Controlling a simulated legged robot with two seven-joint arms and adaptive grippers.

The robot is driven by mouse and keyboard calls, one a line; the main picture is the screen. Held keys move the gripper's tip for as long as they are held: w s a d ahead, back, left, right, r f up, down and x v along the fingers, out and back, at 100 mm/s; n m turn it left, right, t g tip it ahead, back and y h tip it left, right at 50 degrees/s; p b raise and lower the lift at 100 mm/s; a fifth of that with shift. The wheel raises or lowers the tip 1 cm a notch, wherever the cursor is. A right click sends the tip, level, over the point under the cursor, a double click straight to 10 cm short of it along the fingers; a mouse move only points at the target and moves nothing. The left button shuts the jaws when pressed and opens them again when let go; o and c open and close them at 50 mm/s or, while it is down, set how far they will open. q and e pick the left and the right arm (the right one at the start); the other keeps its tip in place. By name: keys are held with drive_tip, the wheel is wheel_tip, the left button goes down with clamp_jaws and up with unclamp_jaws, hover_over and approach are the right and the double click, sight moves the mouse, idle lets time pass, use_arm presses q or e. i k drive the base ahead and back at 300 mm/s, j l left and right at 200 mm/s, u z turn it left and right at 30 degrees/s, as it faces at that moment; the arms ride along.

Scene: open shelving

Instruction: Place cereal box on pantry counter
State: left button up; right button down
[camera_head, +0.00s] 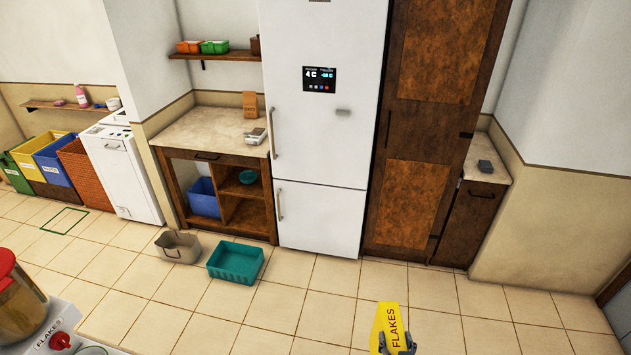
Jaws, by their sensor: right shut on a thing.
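A yellow cereal box (390,324) with the word FLAKES on it is at the bottom edge of the head view, right of centre. My right gripper (398,345) is shut on its lower part; the box's bottom is cut off by the frame. A beige-topped counter (190,128) with open wooden cubbies stands left of the fridge. A smaller counter (494,158) stands right of the tall wooden cabinet. I cannot tell which is the pantry counter. The box is well in front of and apart from both. My left gripper is out of view.
A brown box (250,105) and a scale (255,136) stand on the left counter. A grey bin (178,247) and teal crate (236,262) sit on the floor before it. A dispenser (20,305) marked FLAKES is at lower left. Tiled floor is clear before the fridge (322,120).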

sight(234, 137)
drive_tip(key=i+l, duration=0.1)
drive_tip(key=i, duration=1.05)
drive_tip(key=i+j+u, duration=0.1)
drive_tip(key=i+u, duration=0.7)
drive_tip(key=i+l+u, duration=0.2)
drive_tip(key=i+u, duration=0.15)
drive_tip(key=i, duration=0.1)
